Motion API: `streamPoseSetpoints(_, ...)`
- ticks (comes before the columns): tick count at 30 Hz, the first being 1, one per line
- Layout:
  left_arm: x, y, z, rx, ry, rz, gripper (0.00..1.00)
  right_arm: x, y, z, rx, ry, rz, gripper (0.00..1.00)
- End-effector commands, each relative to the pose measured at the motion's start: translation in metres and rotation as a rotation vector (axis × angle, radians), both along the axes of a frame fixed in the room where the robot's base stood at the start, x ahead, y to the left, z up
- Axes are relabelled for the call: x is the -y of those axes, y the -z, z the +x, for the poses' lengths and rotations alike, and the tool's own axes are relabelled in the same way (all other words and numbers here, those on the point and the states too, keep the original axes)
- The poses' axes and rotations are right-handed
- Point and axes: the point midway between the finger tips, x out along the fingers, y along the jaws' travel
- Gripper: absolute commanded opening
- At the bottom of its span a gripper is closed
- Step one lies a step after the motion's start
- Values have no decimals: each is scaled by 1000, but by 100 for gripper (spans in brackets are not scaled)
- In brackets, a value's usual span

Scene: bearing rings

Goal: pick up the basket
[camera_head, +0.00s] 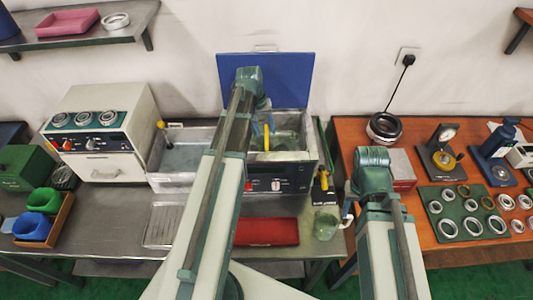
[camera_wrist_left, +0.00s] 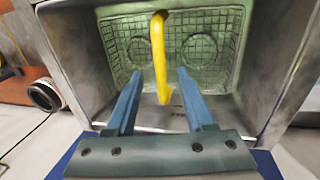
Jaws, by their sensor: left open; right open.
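The basket (camera_head: 287,139) is a wire mesh basket inside the open metal tank of a bench machine. It also shows in the left wrist view (camera_wrist_left: 205,48), with its yellow handle (camera_wrist_left: 158,50) standing up. In the head view the yellow handle (camera_head: 267,137) shows just below my left gripper (camera_head: 263,108). My left gripper is open above the tank, with one blue finger on each side of the handle in the left wrist view. I cannot tell how deep the fingers reach beside it. My right gripper (camera_head: 348,210) is mostly hidden by its own arm, away from the basket.
The tank machine (camera_head: 290,183) has a raised blue lid (camera_head: 290,70) behind it. A second metal basin (camera_head: 190,155) adjoins at left. Bearing rings lie on a green mat (camera_head: 460,232) at right.

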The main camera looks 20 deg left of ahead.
Motion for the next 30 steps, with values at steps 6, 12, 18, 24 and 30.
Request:
streamPoseSetpoints(6,4,32,1,0,1,0,53,0,32,0,0,1,0,50)
streamPoseSetpoints(12,6,34,1,0,0,0,53,0,34,0,0,2,0,50)
streamPoseSetpoints(18,6,33,1,0,0,0,39,0,33,0,0,2,0,50)
streamPoseSetpoints(24,6,33,1,0,0,0,3,0,33,0,0,1,0,50)
streamPoseSetpoints(30,6,33,1,0,0,0,0,0,33,0,0,1,0,50)
